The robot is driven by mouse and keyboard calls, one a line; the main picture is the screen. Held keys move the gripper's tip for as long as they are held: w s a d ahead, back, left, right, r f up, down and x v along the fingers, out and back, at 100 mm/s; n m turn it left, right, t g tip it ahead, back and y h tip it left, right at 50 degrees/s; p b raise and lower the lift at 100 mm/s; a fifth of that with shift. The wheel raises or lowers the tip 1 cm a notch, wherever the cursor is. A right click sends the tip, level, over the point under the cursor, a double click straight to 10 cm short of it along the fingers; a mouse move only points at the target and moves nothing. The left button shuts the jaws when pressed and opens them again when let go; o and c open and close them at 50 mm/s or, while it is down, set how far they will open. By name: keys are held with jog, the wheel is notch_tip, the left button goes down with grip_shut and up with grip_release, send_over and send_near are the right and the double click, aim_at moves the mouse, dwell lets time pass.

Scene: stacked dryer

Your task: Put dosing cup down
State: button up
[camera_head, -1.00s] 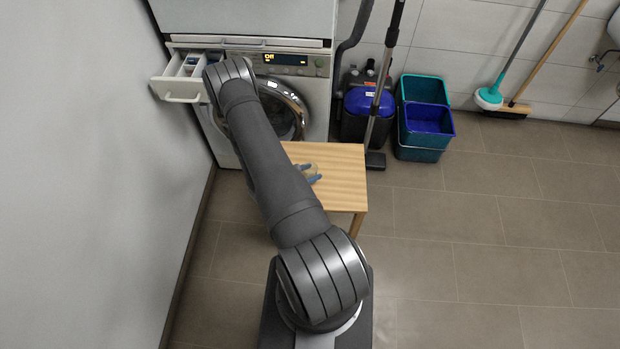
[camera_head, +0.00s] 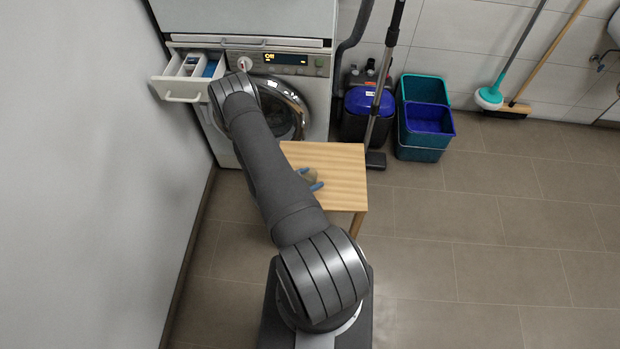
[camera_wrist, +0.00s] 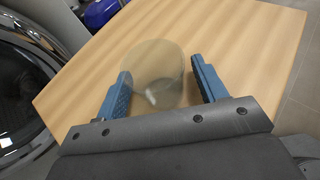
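The dosing cup is a clear, smoky cup (camera_wrist: 153,75) standing on the wooden table. It also shows small in the head view (camera_head: 311,174), partly hidden by my arm. My gripper (camera_wrist: 160,75) has two blue fingers spread apart, one on each side of the cup. A narrow gap shows between the cup and the right finger; the left finger is very close to the cup, and I cannot tell if it touches. In the head view the blue fingertips of my gripper (camera_head: 313,178) show beside my forearm, low over the table.
The wooden table (camera_head: 340,160) is bare around the cup. Behind it stands a washer-dryer (camera_head: 318,95) with its detergent drawer (camera_head: 183,88) pulled out at the left.

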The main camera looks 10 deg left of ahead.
jog(key=shift+a+r, duration=0.1)
jog(key=shift+r, duration=0.1)
jog(key=v, duration=1.1)
jog(key=shift+s+a+r, duration=0.1)
jog(key=shift+s+a, duration=0.15)
jog(key=shift+s, duration=0.1)
jog(key=x, duration=1.1)
jog(key=shift+d, duration=0.15)
jog(key=shift+w+d+f, duration=0.25)
jog(key=shift+w+f, duration=0.05)
jog(key=shift+w, duration=0.05)
jog(key=shift+r, duration=0.15)
